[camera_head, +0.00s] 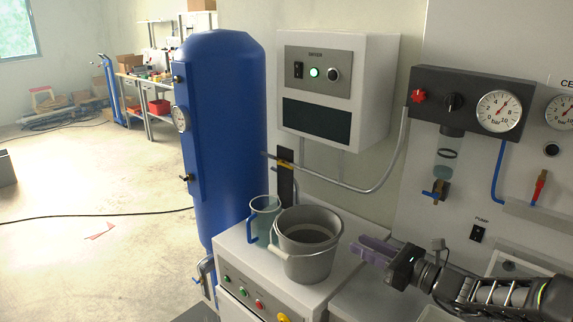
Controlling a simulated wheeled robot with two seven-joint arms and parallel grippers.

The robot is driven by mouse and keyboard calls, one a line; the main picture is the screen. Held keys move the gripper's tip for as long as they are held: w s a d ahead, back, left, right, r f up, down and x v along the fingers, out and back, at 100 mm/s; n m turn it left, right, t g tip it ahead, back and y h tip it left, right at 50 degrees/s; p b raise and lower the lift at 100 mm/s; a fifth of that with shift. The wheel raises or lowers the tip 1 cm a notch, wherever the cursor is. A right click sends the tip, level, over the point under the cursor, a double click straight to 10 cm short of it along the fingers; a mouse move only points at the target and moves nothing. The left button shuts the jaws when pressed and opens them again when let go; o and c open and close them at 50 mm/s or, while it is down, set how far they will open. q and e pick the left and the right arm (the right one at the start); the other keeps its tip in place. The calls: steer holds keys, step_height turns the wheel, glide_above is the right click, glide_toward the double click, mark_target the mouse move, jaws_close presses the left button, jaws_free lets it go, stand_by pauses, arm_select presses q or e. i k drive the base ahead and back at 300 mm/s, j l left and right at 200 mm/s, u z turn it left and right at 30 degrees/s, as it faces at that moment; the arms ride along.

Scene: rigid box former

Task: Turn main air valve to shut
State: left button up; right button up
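No label in view names the main air valve. Valve-like parts are a yellow piece (285,163) on the grey pipe by the blue tank, a red knob (417,96) on the dark regulator block, a blue-handled valve (437,195) under the clear bowl, and a red lever (540,186) at the right. My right gripper (366,248) has purple fingers pointing left, just right of the grey bucket and apart from all these parts. Whether its fingers are apart or closed is unclear at this size; nothing is seen held. My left gripper is out of view.
A grey bucket (307,258) and a clear jug (263,222) stand on the cabinet (256,275) between my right gripper and the blue tank (235,130). A dryer box (375,75) hangs above. The floor at left is mostly open, with a cable.

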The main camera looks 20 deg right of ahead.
mark_target(281, 162)
steer(key=i, duration=1.3)
